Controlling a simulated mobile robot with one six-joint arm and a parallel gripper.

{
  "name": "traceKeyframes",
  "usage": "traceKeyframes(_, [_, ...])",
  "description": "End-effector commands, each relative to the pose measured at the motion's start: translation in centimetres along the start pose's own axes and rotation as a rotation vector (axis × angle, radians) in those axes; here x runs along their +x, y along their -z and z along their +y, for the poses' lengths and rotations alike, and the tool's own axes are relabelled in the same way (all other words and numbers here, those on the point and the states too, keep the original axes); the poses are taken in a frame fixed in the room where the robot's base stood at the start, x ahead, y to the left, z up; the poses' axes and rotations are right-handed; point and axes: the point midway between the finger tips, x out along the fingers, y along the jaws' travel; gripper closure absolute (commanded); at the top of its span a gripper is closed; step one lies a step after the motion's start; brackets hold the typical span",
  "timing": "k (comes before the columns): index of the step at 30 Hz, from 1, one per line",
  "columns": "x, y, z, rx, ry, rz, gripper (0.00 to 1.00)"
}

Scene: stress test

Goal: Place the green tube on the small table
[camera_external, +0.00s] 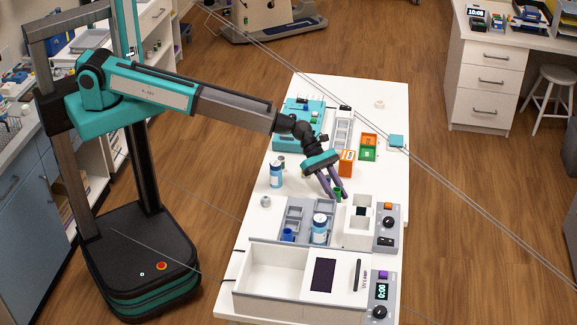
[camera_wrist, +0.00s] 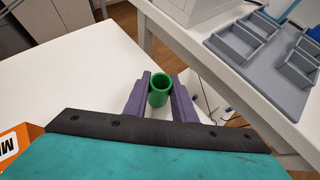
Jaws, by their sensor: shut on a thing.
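The green tube (camera_wrist: 159,90) is upright between the two purple fingers of my gripper (camera_wrist: 160,96), its open top toward the wrist camera. In the external view the green tube (camera_external: 337,195) shows small and partly hidden by my gripper (camera_external: 334,194), which is shut on it above the long white table (camera_external: 385,100). I cannot tell from the external view how high the tube is. In the wrist view a white tabletop (camera_wrist: 60,85) lies left of the tube. I cannot tell which surface is the small table.
An orange box (camera_external: 346,163) stands just behind my gripper. A grey compartment tray (camera_external: 295,212) with bottles and a white device (camera_external: 360,218) are close in front.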

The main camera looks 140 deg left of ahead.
Motion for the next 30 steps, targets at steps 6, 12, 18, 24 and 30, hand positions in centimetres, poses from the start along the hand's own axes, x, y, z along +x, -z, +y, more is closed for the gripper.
traceKeyframes(6, [-1.1,-1.5,-0.1,0.002,-0.001,-0.002,1.00])
traceKeyframes(12, [-2.8,-1.3,-1.2,0.000,0.000,0.000,1.00])
traceKeyframes(18, [-4.5,-0.4,-2.6,0.000,0.000,0.000,1.00])
traceKeyframes(24, [-6.2,0.5,-4.0,0.001,-0.001,0.000,1.00])
traceKeyframes(30, [-8.0,1.4,-5.4,0.001,-0.001,-0.001,1.00])
